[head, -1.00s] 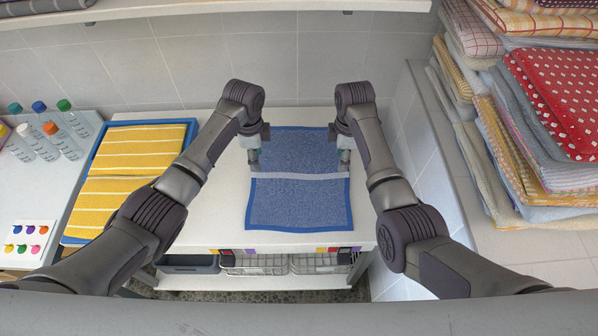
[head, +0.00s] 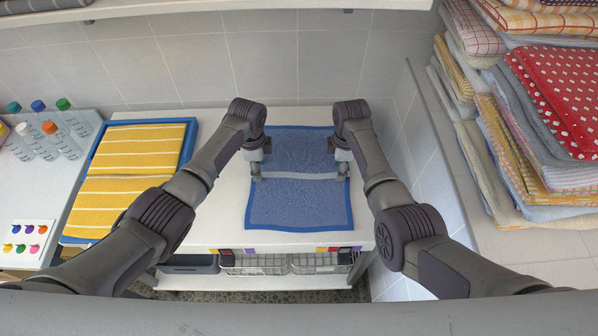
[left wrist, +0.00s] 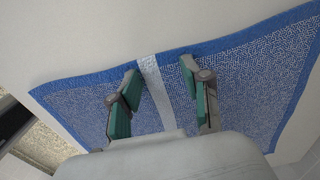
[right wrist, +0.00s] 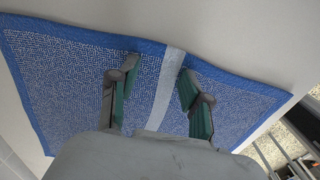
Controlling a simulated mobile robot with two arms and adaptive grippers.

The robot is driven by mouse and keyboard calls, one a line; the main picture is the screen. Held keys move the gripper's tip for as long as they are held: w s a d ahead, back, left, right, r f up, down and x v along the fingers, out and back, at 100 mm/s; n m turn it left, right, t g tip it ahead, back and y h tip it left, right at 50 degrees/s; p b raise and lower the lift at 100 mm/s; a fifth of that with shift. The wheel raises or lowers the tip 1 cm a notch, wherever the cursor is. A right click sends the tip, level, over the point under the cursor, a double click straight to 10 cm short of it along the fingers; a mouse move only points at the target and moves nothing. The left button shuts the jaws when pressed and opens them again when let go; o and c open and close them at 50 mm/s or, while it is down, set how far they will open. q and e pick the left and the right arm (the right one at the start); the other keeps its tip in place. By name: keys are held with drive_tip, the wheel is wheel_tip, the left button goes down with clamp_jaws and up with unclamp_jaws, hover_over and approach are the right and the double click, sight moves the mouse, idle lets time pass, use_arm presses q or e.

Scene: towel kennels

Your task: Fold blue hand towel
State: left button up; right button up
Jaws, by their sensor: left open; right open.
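The blue hand towel (head: 297,208) lies spread flat on the white table, with a pale band across its middle and a darker blue border. My left gripper (head: 257,176) is over the towel's left edge at the band; in the left wrist view its open fingers (left wrist: 162,98) stand on either side of the band. My right gripper (head: 343,173) is over the right edge at the band; in the right wrist view its open fingers (right wrist: 158,92) also straddle the band. Neither gripper holds cloth. Whether the fingertips touch the towel cannot be told.
Yellow striped towels lie in a blue tray (head: 188,146) at the left. Bottles (head: 62,138) stand farther left. A tall stack of folded towels (head: 530,110) is at the right beyond a low wall. Wire baskets (head: 255,262) sit under the table. Bare table shows beside the towel.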

use_arm(q)
drive_tip(key=shift+f, duration=0.1)
use_arm(e)
drive_tip(key=shift+f, duration=0.1)
use_arm(q)
drive_tip(key=shift+c, duration=0.4)
use_arm(e)
drive_tip(key=shift+c, duration=0.4)
use_arm(q)
drive_tip(key=shift+s, duration=0.15)
clamp_jaws()
use_arm(e)
drive_tip(key=shift+s+f, duration=0.1)
drive_tip(key=shift+s, duration=0.05)
clamp_jaws()
use_arm(q)
drive_tip(key=shift+f, duration=0.1)
